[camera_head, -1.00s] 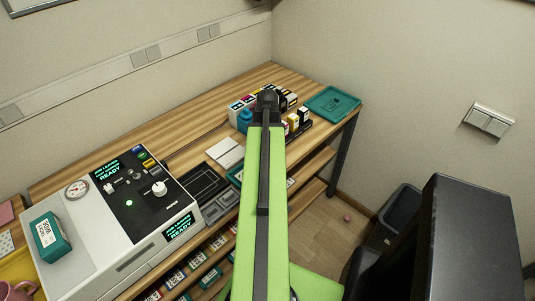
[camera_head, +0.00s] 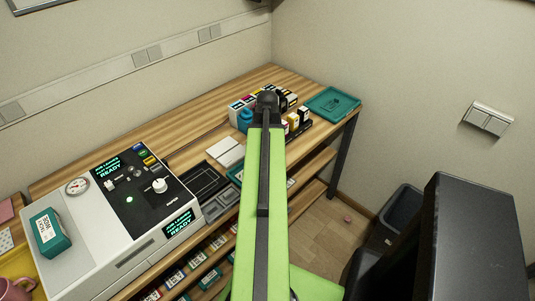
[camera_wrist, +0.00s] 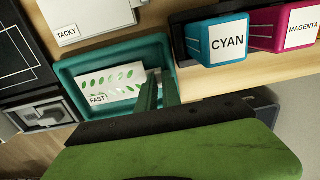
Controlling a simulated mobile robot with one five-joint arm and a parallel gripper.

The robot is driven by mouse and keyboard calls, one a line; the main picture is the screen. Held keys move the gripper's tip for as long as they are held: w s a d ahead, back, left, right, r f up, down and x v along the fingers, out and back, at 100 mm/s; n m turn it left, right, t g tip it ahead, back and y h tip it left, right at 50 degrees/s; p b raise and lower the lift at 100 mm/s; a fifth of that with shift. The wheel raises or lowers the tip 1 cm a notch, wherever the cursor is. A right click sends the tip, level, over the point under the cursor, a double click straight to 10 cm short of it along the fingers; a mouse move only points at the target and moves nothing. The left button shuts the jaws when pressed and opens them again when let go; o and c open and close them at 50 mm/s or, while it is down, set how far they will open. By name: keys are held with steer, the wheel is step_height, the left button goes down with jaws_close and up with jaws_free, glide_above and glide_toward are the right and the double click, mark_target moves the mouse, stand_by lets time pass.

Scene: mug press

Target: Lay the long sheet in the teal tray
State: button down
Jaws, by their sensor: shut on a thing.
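In the wrist view a teal tray (camera_wrist: 66,72) holds or lies under a long white sheet (camera_wrist: 112,80) printed with green leaf shapes. A small FAST label shows at the sheet's near left edge. My gripper (camera_wrist: 160,80) is shut at the right end of the sheet, with its teal fingers over the tray's right part. Whether the sheet rests on the tray floor or is a little above it I cannot tell. In the head view only a corner of this tray (camera_head: 235,176) shows left of my arm; my gripper is hidden there.
Cyan (camera_wrist: 226,42) and magenta (camera_wrist: 283,28) ink boxes stand in a dark rack right of the tray. A white TACKY pad (camera_wrist: 90,14) lies behind it. Another teal tray (camera_head: 332,101) lies at the table's far right. The press (camera_head: 125,215) stands at the left.

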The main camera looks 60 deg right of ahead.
steer(key=shift+s+a+f, duration=0.35)
steer(key=shift+a+f, duration=0.25)
steer(key=c, duration=1.5)
jaws_free()
steer(key=shift+o, duration=0.3)
steer(key=shift+r, duration=0.1)
steer(key=shift+d+r+p, duration=0.15)
steer(key=shift+r+p, duration=0.25)
steer(key=shift+p, duration=0.1)
step_height(320, 180, up, 8)
steer(key=p, duration=0.8)
steer(key=shift+w+p, duration=0.2)
steer(key=shift+p, duration=0.2)
